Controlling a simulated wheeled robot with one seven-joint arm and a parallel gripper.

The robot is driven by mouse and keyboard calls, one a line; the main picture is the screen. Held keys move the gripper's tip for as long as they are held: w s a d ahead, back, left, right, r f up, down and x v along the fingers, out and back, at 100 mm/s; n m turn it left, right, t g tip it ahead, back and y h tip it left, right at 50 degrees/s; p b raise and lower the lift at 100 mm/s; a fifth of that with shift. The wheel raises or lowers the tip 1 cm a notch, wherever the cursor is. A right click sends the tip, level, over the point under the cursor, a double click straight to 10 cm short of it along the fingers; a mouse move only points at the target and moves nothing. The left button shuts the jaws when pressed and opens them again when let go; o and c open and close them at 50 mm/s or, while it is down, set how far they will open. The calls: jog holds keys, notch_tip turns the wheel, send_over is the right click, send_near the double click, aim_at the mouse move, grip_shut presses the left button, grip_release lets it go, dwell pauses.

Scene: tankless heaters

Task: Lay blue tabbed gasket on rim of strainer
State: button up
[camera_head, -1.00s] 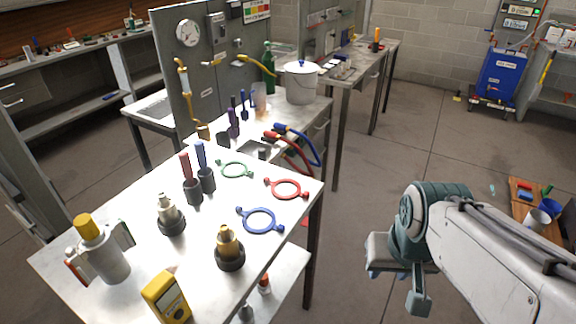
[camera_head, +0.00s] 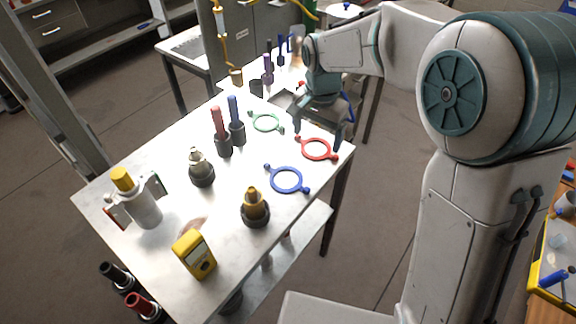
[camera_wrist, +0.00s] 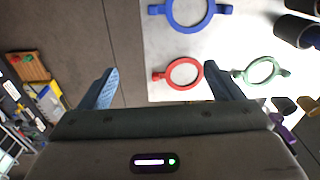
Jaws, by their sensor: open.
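The blue tabbed gasket (camera_head: 288,192) lies flat near the table's right edge. It also shows at the top of the wrist view (camera_wrist: 190,30). My gripper (camera_head: 319,131) is open and empty beyond it, above the red tabbed gasket (camera_head: 318,160). In the wrist view, the red ring shows between the spread fingers (camera_wrist: 160,76), with the blue ring outside them. I cannot tell for sure which item is the strainer. A brass-topped fitting with a dark base (camera_head: 255,208), a silver fitting (camera_head: 201,170) and a yellow-capped canister (camera_head: 143,207) stand upright on the table.
A green gasket (camera_head: 266,131) lies left of the red one. Red (camera_head: 219,125) and blue (camera_head: 235,110) handled tools stand in dark cups. A yellow meter (camera_head: 194,254) is at the front.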

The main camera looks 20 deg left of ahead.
jog(key=a+f, duration=0.2)
jog(key=a, duration=0.4)
jog(key=p, duration=0.2)
send_over(290, 176)
jog(key=shift+m, duration=0.4)
notch_tip(290, 176, down, 8)
jog(key=shift+w+d+f, duration=0.1)
jog(key=shift+w+f, duration=0.05)
jog(key=shift+f, duration=0.1)
jog(key=shift+f+p, duration=0.8)
jog(key=shift+f, duration=1.95)
jog(key=c, duration=0.8)
